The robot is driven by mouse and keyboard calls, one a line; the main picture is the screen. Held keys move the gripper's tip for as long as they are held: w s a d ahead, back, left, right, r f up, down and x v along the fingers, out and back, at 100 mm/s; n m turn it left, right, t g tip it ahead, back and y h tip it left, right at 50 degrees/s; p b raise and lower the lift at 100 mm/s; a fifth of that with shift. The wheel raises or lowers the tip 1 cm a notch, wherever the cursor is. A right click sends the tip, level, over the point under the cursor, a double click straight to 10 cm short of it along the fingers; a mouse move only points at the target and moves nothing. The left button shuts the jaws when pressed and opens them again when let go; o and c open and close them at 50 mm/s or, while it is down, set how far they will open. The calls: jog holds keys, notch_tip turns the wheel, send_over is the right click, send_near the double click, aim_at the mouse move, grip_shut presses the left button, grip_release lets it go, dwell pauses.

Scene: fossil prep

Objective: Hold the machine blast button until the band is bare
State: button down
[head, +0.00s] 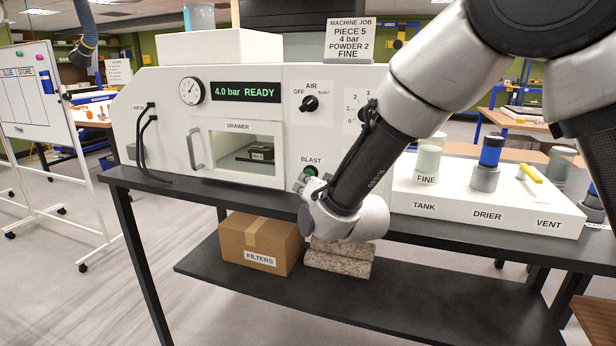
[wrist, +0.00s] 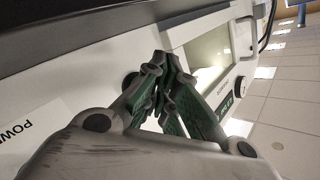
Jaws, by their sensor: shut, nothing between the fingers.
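The white blast machine (head: 235,115) stands on the dark bench, and its display (head: 245,92) reads "4.0 bar READY". The green BLAST button (head: 309,171) is low on its front, right of the drawer (head: 238,150). My gripper (head: 303,183) is at the button's lower edge and partly covers it; I cannot tell if it touches. In the wrist view my gripper (wrist: 163,68) is shut and empty, with its fingertips toward the machine front; the button is hidden there. A small dark piece (head: 262,152) shows behind the drawer window; no band can be made out on it.
The AIR knob (head: 309,103) sits above the button, and the pressure gauge (head: 190,91) is at the upper left. A job card (head: 349,39) on top reads piece 5, 4 bar, powder 2, fine. A white block (head: 480,200) with tank, drier and vent stands right.

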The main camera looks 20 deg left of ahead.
jog(key=shift+w, duration=0.45)
dwell(0.3)
jog(key=shift+s, duration=0.1)
dwell(4.9)
jog(key=shift+s, duration=0.8)
jog(key=shift+s+a, duration=0.15)
jog(key=shift+s, duration=1.15)
jog(key=shift+s+a, duration=0.1)
jog(key=shift+s, duration=1.15)
